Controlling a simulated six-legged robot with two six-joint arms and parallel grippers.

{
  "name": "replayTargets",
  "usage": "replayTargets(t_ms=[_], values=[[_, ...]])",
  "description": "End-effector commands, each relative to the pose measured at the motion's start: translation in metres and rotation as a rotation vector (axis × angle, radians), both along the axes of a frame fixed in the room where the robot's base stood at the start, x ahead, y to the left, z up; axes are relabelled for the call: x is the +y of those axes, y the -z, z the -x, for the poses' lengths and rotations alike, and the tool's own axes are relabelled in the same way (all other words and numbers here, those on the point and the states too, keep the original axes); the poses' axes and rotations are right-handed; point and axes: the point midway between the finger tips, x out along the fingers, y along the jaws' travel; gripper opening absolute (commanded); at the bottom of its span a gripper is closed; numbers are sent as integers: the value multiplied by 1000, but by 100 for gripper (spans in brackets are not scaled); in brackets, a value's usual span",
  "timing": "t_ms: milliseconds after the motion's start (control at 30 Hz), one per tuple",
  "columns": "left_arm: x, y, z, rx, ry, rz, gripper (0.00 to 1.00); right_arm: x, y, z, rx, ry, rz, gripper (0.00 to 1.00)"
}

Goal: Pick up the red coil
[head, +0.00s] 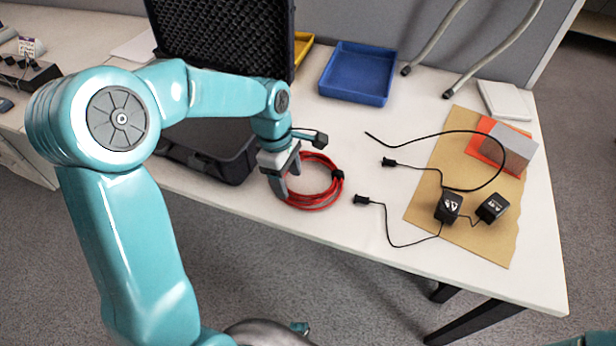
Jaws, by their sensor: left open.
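The red coil (322,199) lies on the white table in the middle of the head view, a loop of red cable with a black tie on its right side. My left gripper (283,190) is over the coil's left side, pointing down, with its jaws open. Its fingers hide part of the coil's left edge. I cannot tell whether a finger touches the cable. My right gripper is not in view; only a bit of teal shows at the bottom right corner.
A black foam-lined case (222,165) stands open just left of the coil. A blue tray (358,73) is behind it. The table's front edge is close to the coil.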

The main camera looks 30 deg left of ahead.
Motion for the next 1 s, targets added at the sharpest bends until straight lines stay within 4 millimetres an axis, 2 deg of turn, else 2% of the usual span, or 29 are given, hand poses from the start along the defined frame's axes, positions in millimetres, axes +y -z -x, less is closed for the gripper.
replayTargets(t_ms=[167,433,733,767,933,1000], values=[[-3,14,-1,1,0,0,62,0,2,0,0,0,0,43],[-13,54,-3,1,0,0,62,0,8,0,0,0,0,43],[-14,59,-5,-1,0,0,62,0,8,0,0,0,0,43],[-14,59,-5,-1,0,0,56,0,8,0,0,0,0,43],[-14,59,-5,-1,0,0,1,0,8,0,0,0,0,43],[-14,58,-5,-3,0,-1,0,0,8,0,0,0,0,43]])
